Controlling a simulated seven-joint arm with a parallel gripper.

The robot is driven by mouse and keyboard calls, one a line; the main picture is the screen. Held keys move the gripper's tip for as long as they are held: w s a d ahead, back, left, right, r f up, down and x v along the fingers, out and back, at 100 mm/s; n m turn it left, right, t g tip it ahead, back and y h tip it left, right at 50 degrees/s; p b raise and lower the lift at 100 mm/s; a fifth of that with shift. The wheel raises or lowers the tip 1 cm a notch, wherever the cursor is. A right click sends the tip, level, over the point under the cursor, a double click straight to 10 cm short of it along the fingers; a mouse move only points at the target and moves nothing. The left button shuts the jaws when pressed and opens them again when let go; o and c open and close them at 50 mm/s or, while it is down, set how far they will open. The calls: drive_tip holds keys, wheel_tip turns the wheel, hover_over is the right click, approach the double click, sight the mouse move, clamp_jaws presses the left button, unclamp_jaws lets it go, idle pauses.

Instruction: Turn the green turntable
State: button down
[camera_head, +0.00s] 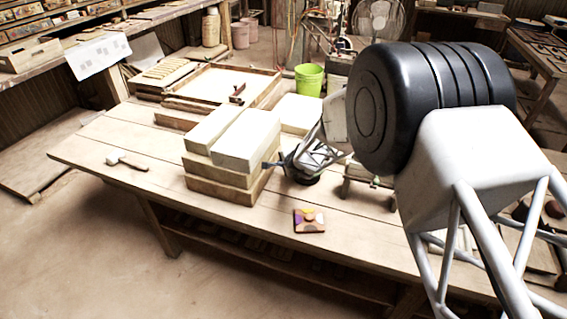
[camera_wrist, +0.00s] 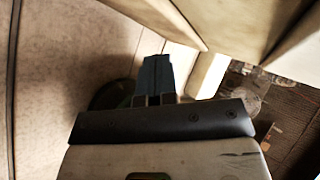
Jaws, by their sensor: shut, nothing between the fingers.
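My gripper (camera_head: 270,164) is low over the bench, with its blue fingertips close to the right side of a stack of pale blocks (camera_head: 248,142). I cannot tell whether they touch. In the wrist view the blue fingers (camera_wrist: 156,75) are together, with nothing between them. A dark, greenish round thing (camera_wrist: 112,94) shows behind and to the left of the fingers; it may be the green turntable, mostly hidden by my gripper. In the head view I cannot pick out the turntable for sure, as my arm covers that part of the bench.
A patterned tile (camera_head: 309,221) lies near the bench's front edge. A small hand tool (camera_head: 128,161) lies at the left. A wooden tray (camera_head: 222,84) and a lime green bucket (camera_head: 309,79) stand behind the blocks. The bench's left part is mostly clear.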

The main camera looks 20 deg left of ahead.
drive_tip(key=shift+s+d, duration=0.1)
drive_tip(key=shift+s, duration=0.05)
drive_tip(key=shift+s+d+r, duration=0.15)
drive_tip(key=shift+s+d, duration=0.1)
drive_tip(key=shift+s, duration=0.3)
drive_tip(key=shift+s+d+r, duration=0.2)
drive_tip(key=shift+s+d, duration=0.05)
drive_tip(key=shift+s, duration=0.35)
drive_tip(key=shift+s+d+r, duration=0.15)
drive_tip(key=shift+s+d, duration=0.1)
drive_tip(key=shift+s, duration=0.3)
drive_tip(key=s+d+r, duration=0.3)
drive_tip(key=s+r, duration=0.3)
drive_tip(key=s, duration=0.1)
drive_tip(key=shift+d, duration=0.15)
drive_tip(key=w+d+n+g, duration=0.1)
drive_tip(key=n, duration=0.9)
drive_tip(key=w+r+n+g+h, duration=0.1)
drive_tip(key=w+n, duration=0.1)
drive_tip(key=n, duration=0.8)
drive_tip(key=w+d+r+n+g, duration=0.1)
drive_tip(key=n, duration=0.9)
drive_tip(key=shift+w+d+r+g+h, duration=0.15)
drive_tip(key=shift+w+d+g+h, duration=0.15)
drive_tip(key=shift+g, duration=0.1)
